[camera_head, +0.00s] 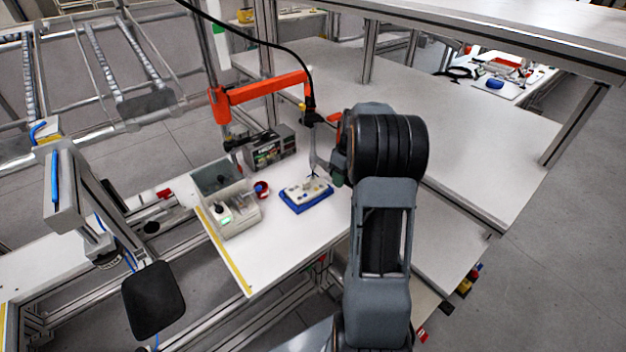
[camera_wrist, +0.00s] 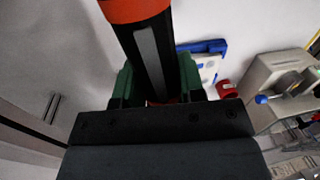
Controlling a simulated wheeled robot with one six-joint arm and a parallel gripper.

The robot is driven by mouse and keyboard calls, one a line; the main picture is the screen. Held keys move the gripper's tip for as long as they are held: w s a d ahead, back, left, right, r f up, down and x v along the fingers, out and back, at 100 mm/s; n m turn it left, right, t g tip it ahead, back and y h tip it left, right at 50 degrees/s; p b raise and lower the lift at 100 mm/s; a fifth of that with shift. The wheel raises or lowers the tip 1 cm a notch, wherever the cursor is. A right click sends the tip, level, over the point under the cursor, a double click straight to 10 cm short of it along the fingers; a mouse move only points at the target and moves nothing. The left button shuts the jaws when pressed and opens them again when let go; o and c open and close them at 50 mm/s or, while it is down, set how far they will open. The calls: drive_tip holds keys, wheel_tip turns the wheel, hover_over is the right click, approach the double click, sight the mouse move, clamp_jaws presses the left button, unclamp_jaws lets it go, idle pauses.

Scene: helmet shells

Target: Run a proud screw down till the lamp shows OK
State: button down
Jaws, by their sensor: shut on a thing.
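My gripper (camera_wrist: 158,92) has its two green fingers closed on a black driver (camera_wrist: 148,50) with an orange end, which fills the middle of the wrist view. In the head view my wrist hides most of the grip, just right of the blue fixture (camera_head: 293,207). The fixture holds a pale plate with small raised parts; its blue edge also shows in the wrist view (camera_wrist: 218,46) behind the driver. Individual screws, and whether the driver's tip touches one, cannot be made out. A grey box (camera_head: 240,214) left of the fixture shows a small green spot; no wording is readable.
A red round item (camera_head: 261,189) sits between box and fixture. A dark boxed device (camera_head: 270,149) stands behind. An orange support arm (camera_head: 262,89) with a black cable reaches over the white bench (camera_head: 268,262). The bench front is clear. A larger white table (camera_head: 470,135) lies right.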

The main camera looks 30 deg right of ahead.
drive_tip(key=shift+f, duration=0.7)
idle(1.6)
drive_tip(key=shift+r, duration=0.15)
drive_tip(key=shift+r+p, duration=2.1)
drive_tip(key=shift+r, duration=0.85)
